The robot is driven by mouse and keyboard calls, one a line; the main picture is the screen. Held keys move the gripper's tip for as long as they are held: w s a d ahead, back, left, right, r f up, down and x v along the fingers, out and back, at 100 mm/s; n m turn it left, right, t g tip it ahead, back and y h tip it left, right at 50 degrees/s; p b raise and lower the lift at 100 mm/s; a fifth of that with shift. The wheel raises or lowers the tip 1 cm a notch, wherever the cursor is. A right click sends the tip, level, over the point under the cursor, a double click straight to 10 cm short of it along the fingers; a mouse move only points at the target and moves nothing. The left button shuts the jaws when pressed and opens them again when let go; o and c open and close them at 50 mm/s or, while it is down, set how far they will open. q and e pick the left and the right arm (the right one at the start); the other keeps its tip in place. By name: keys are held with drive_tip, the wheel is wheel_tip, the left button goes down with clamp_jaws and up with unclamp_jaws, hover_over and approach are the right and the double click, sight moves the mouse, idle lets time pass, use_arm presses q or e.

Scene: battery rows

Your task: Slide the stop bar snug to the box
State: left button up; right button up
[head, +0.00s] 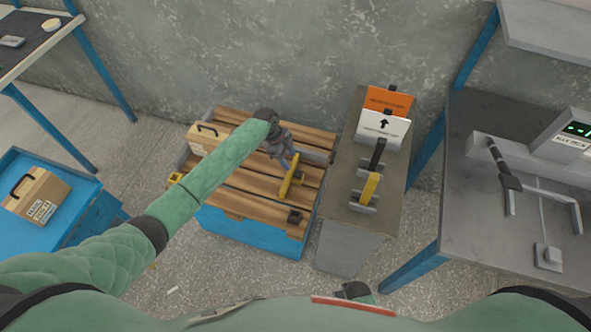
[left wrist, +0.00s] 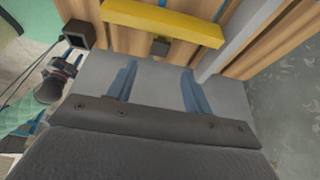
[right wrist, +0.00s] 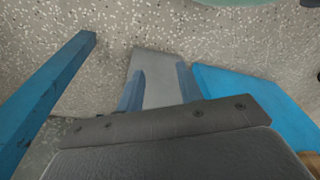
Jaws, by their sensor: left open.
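The yellow stop bar (head: 292,178) lies across the wooden slats of the pallet, right of its middle. In the left wrist view the bar (left wrist: 165,22) crosses the top, with a small dark block (left wrist: 160,46) at its near side. The box (head: 207,137), light brown with a dark handle, stands at the pallet's back left, well apart from the bar and partly hidden by my arm. My left gripper (head: 291,162) is open and empty, close to the bar; its fingers (left wrist: 158,85) are apart. My right gripper (right wrist: 160,88) is open and empty, low over the floor.
Another box (head: 37,195) sits on a blue cart at left.

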sight(298, 173)
use_arm(q)
drive_tip(key=shift+p+x, duration=1.1)
drive_tip(key=shift+x, duration=2.8)
use_arm(e)
drive_tip(key=shift+s+d+f, duration=0.25)
drive_tip(key=shift+d+f, duration=0.05)
drive_tip(key=shift+f, duration=0.55)
drive_tip(key=shift+s+d+f, duration=0.25)
drive_tip(key=shift+s+f, duration=0.05)
drive_tip(key=shift+f, duration=0.5)
drive_tip(key=shift+s+d+f, duration=0.25)
drive_tip(key=shift+d+f, duration=0.05)
drive_tip(key=shift+f, duration=0.55)
use_arm(q)
clamp_jaws()
use_arm(e)
drive_tip(key=shift+d, duration=0.1)
